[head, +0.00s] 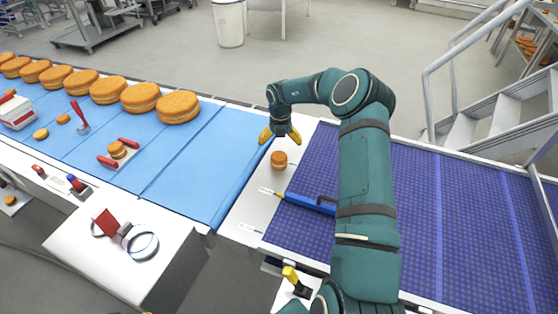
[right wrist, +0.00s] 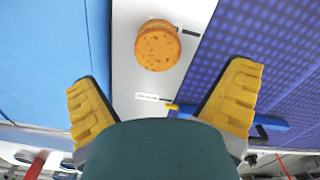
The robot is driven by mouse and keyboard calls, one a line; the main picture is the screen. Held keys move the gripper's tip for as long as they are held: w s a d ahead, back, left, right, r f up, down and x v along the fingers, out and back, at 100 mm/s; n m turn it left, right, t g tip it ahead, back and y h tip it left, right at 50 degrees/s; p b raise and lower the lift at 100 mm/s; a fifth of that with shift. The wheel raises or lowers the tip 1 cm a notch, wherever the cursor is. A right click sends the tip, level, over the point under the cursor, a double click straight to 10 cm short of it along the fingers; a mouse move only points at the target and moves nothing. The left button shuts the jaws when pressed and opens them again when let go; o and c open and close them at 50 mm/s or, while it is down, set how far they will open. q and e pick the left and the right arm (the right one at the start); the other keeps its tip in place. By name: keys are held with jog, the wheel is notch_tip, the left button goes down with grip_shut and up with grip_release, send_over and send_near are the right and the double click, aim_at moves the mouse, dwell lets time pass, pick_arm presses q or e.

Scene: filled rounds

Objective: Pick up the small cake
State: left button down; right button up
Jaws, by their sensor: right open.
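A small round golden-brown cake (head: 279,160) with a filled layer sits on the white strip (head: 246,212) between the blue belt and the purple belt. In the right wrist view the small cake (right wrist: 157,46) is seen from above, beyond the fingertips. My right gripper (head: 281,134) points down with its yellow fingers spread, just above and behind the cake in the head view. In the right wrist view the gripper (right wrist: 163,97) is open and nothing is between its fingers. My left gripper is not in view.
A blue-handled tool (head: 311,204) lies at the edge of the purple belt (head: 440,200), close to the cake. Several large cakes (head: 177,107) line the far edge of the blue belt (head: 185,165). A small cake (head: 117,150) sits in a red-ended holder there. Stairs with railings stand right.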

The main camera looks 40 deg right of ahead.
aim_at(279, 155)
notch_tip(279, 155, down, 2)
jog(key=shift+f, duration=0.2)
jog(key=shift+a+f, duration=0.15)
jog(key=shift+f, duration=1.25)
jog(key=shift+a+f, duration=0.1)
jog(key=shift+f, duration=1.3)
jog(key=c, duration=0.9)
